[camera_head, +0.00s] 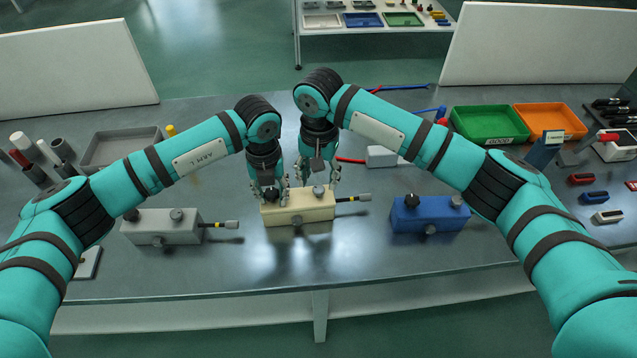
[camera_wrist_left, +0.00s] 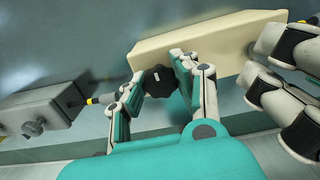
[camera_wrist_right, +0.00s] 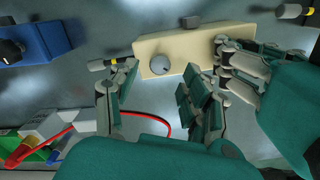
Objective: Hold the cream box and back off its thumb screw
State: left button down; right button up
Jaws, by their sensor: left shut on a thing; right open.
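The cream box (camera_head: 283,214) stands on the bench in the middle of the head view, with a black lobed knob and a grey round knob (camera_head: 319,190) on top. My left gripper (camera_head: 270,192) is shut on the black knob (camera_wrist_left: 158,80), with a finger on either side of it in the left wrist view. The fingers partly hide that knob in the head view. My right gripper (camera_head: 317,183) is open above the right part of the box. In the right wrist view its fingers are spread near the grey knob (camera_wrist_right: 160,66), apparently not closed on it.
A grey box (camera_head: 160,229) stands to the left and a blue box (camera_head: 428,214) to the right, with similar knobs. A black-and-yellow-banded plug (camera_head: 352,199) sticks out of the cream box's right end. A white block and red cable lie behind. The bench front is clear.

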aim_at(319, 189)
jog(key=shift+f, duration=1.55)
grip_shut()
